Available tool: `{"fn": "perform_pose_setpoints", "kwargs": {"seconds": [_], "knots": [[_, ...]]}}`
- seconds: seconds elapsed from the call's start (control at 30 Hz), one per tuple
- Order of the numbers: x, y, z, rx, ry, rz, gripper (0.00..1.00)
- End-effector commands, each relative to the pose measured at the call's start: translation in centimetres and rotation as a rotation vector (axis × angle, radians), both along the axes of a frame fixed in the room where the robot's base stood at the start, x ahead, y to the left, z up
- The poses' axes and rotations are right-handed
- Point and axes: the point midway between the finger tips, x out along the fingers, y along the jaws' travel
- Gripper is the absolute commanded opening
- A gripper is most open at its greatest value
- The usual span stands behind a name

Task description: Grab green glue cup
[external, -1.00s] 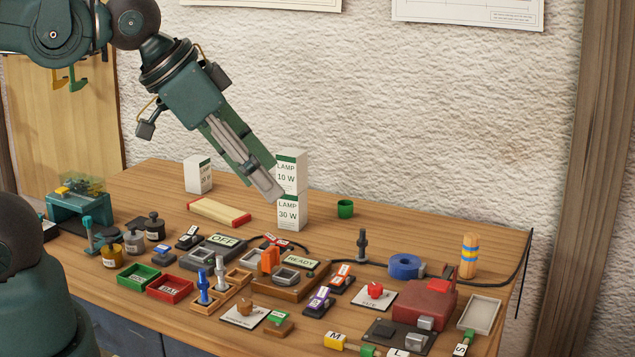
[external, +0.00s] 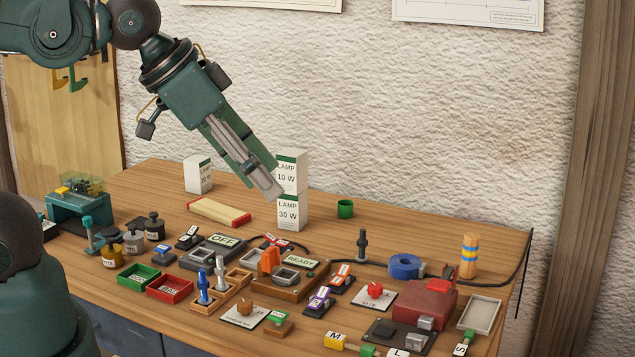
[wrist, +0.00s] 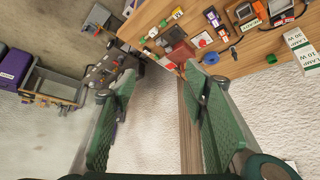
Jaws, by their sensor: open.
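The green glue cup (external: 345,208) stands upright near the back of the wooden table, right of the stacked lamp boxes. It also shows small at the upper right of the wrist view (wrist: 271,58). My gripper (external: 270,187) hangs in the air, tilted down to the right, and overlaps the left edge of the lamp boxes in the external view. In the wrist view its two green fingers are spread wide with nothing between them (wrist: 160,82). My gripper is apart from the cup, to its left in the external view.
A LAMP 10 W box (external: 291,170) sits on a LAMP 30 W box (external: 293,213), just left of the cup. A dark upright peg (external: 362,246) and a blue roll (external: 405,266) stand in front. Clear tabletop lies right of the cup. The textured wall is behind.

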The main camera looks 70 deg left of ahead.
Motion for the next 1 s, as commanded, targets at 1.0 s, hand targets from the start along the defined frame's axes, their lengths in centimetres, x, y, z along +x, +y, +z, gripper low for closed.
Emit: {"fn": "perform_pose_setpoints", "kwargs": {"seconds": [1.0], "knots": [[10.8,7.0,4.0,-0.104,0.102,0.310,0.44]]}}
